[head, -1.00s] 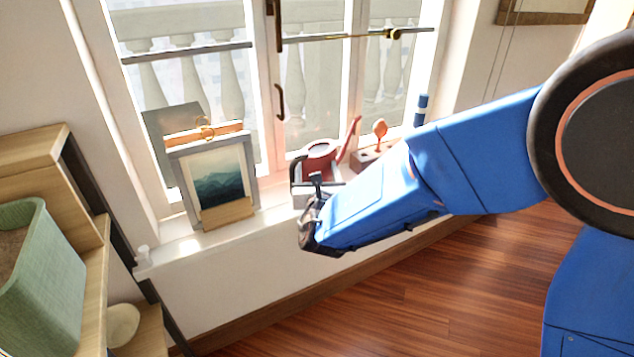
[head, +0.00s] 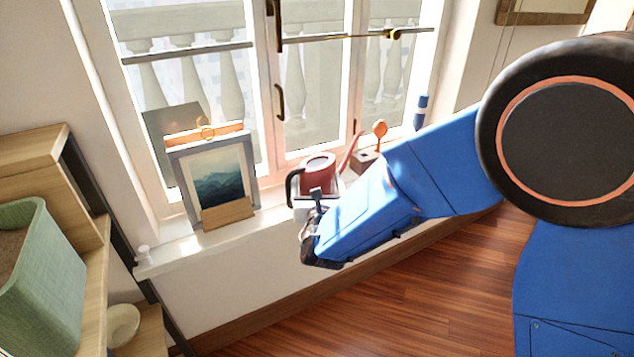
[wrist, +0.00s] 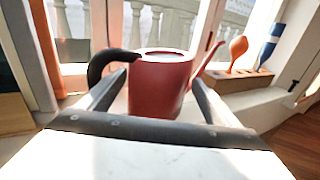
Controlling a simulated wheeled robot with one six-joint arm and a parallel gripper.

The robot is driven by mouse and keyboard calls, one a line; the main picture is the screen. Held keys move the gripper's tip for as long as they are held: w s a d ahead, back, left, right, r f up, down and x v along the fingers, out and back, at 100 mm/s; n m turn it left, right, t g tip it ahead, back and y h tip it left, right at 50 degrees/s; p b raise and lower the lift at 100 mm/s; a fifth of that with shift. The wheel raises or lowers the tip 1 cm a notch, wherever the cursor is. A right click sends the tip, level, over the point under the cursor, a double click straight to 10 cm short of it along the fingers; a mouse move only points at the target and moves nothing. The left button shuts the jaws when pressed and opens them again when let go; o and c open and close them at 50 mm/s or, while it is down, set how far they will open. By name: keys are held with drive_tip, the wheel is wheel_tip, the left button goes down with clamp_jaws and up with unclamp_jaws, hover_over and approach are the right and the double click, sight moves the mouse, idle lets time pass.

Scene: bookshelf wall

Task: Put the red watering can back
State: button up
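The red watering can (head: 319,172) is at the window sill (head: 272,207) in the head view, upright, with its black handle to the left and its thin spout to the right. It fills the middle of the wrist view (wrist: 160,88). My gripper (head: 317,194) is at the can's near side. In the wrist view, one finger lies on each side of the red body, close against it, and the gripper looks shut on the can. My arm hides the can's base in the head view, so I cannot tell whether it rests on the sill.
A framed mountain picture (head: 217,180) stands on the sill to the left. A shelf with a green planter (head: 38,275) is at the left. The floor is clear.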

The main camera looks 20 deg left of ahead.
drive_tip(key=shift+r, duration=0.15)
drive_tip(key=v, duration=1.2)
